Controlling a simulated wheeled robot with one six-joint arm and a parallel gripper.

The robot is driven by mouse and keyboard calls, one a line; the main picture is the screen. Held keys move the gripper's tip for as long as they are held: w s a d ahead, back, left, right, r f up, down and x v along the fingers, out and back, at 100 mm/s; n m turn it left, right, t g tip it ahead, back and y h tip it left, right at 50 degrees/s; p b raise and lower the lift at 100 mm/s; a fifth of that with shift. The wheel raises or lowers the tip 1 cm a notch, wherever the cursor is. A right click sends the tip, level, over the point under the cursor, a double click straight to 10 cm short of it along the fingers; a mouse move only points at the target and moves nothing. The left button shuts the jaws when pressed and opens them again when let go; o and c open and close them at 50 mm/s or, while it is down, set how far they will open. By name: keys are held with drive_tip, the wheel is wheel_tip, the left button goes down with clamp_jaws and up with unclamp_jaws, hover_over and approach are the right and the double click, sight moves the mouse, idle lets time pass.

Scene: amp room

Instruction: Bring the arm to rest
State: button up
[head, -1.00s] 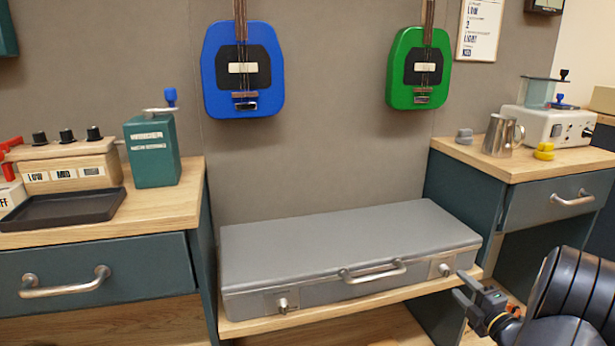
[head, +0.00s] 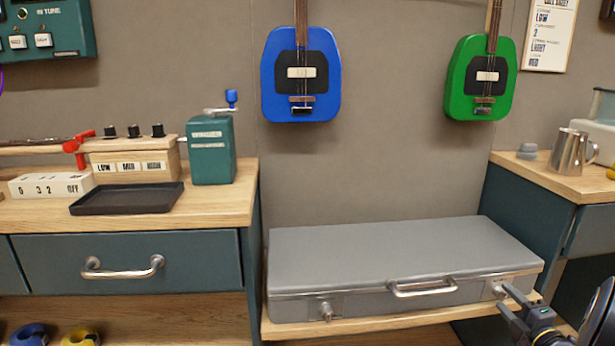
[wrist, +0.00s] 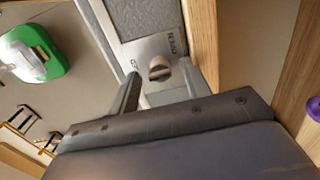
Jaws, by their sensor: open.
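My gripper (head: 505,298) is at the lower right of the head view, by the right latch (head: 497,287) of a closed grey case (head: 390,252). In the wrist view my gripper (wrist: 160,88) has its two fingers apart. The latch's round slotted knob (wrist: 159,70) shows between and just beyond them, on a plate marked OPEN. Nothing is held. I cannot tell whether a finger touches the knob. Part of my arm is cut off at the right edge of the head view.
The case lies on a low wooden shelf (head: 290,330) between two teal cabinets. The left counter holds a black tray (head: 126,198) and a teal grinder (head: 211,150). A metal jug (head: 570,152) stands on the right counter. Blue (head: 300,80) and green (head: 480,80) guitars hang above.

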drive_tip(key=s+p, duration=0.3)
drive_tip(key=s, duration=0.7)
drive_tip(key=w+b, duration=0.3)
drive_tip(key=w, duration=0.7)
drive_tip(key=shift+w+f+b, duration=0.15)
drive_tip(key=shift+w+b, duration=0.05)
drive_tip(key=shift+b, duration=0.15)
drive_tip(key=m+p, duration=0.1)
drive_tip(key=m, duration=0.1)
drive_tip(key=m+p, duration=0.1)
drive_tip(key=m, duration=0.2)
drive_tip(key=m+p, duration=0.1)
drive_tip(key=m, duration=0.2)
drive_tip(key=shift+w+r, duration=0.2)
drive_tip(key=shift+r, duration=0.15)
drive_tip(key=m+p, duration=0.5)
drive_tip(key=p, duration=0.1)
drive_tip(key=m+p, duration=0.5)
drive_tip(key=shift+a+f+p, duration=0.15)
drive_tip(key=shift+p, duration=0.2)
drive_tip(key=shift+s+f, duration=0.15)
drive_tip(key=shift+s, duration=0.8)
